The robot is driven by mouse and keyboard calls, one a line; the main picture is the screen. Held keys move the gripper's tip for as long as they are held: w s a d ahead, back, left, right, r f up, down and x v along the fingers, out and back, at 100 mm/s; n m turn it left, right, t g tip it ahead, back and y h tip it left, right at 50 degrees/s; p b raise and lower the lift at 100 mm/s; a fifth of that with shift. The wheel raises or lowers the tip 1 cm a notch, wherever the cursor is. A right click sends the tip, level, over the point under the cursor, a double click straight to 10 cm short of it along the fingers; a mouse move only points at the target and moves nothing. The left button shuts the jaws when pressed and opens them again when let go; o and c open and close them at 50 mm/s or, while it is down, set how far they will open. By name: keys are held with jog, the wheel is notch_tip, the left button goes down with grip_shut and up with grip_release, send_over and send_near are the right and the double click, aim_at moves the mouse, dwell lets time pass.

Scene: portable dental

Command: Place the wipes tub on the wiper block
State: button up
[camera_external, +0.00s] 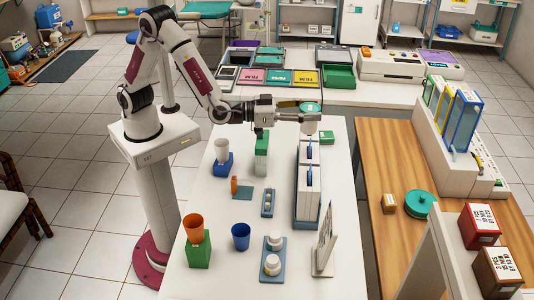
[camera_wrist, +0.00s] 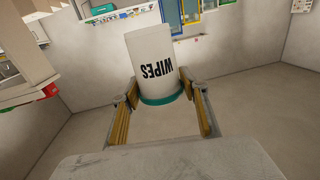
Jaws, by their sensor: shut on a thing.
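The wipes tub (camera_wrist: 157,62) is a white cylinder with a teal band and the black word WIPES. In the wrist view it sits between the two fingers of my gripper (camera_wrist: 160,102), with its teal end nearest the wrist. In the external view my gripper (camera_external: 300,117) is shut on the tub, whose teal lid (camera_external: 311,106) shows above the fingers, over the far right part of the white table. I cannot tell which is the wiper block.
A tall grey-white rack with blue parts (camera_external: 308,190) stands just in front of the gripper. A wooden counter (camera_external: 385,150) lies to the right.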

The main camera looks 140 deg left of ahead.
jog(key=s+a, duration=0.3)
jog(key=a, duration=0.6)
jog(key=s+a, duration=0.3)
jog(key=a, duration=0.5)
send_over(326, 135)
notch_tip(326, 135, down, 13)
jog(key=shift+a+f+n+g+y, duration=0.3)
jog(key=shift+f+g, duration=0.1)
jog(key=shift+f, duration=0.2)
notch_tip(326, 135, down, 6)
jog(key=shift+f, duration=0.15)
jog(key=shift+d+f, duration=0.1)
jog(key=shift+f, duration=1.7)
jog(key=shift+f, duration=0.2)
